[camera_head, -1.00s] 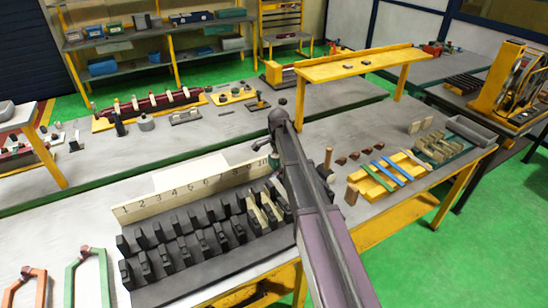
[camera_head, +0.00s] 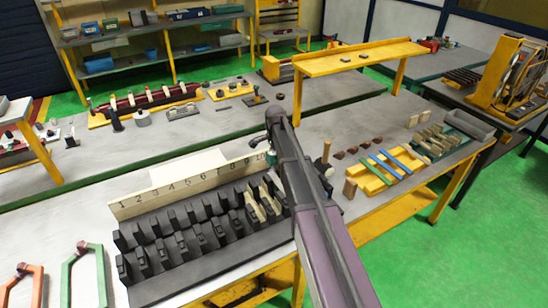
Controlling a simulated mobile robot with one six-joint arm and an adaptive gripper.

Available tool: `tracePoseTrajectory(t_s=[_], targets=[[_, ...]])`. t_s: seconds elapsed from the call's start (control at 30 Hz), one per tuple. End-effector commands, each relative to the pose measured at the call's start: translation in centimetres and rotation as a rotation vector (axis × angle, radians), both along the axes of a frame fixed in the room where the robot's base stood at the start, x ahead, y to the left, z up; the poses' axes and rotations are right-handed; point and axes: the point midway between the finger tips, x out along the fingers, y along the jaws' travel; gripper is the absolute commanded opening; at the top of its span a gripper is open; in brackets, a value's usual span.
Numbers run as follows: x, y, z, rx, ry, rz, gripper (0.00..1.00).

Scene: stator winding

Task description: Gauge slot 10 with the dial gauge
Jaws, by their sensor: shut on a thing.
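The dark stator block (camera_head: 195,262) lies on the near bench with two rows of upright teeth and slots between them. A cream number strip (camera_head: 150,202) stands behind it, running from 1 at the left to 10 at the right. Cream pieces (camera_head: 262,208) sit in slots near the right end. My arm crosses this right end from the lower right. My gripper (camera_head: 271,168) is over the slot 10 end, mostly behind my arm. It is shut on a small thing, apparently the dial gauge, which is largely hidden. I cannot tell whether it touches the slot.
A yellow rack with blue bars (camera_head: 387,168), wooden blocks and a grey tray (camera_head: 467,124) lie to the right. A yellow raised shelf (camera_head: 360,59) stands behind. Green (camera_head: 85,275) and orange (camera_head: 22,285) coil loops lie at the front left. The bench behind the number strip is fairly clear.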

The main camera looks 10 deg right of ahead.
Motion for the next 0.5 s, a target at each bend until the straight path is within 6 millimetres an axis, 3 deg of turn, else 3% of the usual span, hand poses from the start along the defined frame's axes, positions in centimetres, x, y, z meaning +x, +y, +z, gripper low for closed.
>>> tracePoseTrajectory(t_s=[0.5], targets=[[0.0, 0.1, -2.4, 0.000, 0.000, 0.001, 0.12]])
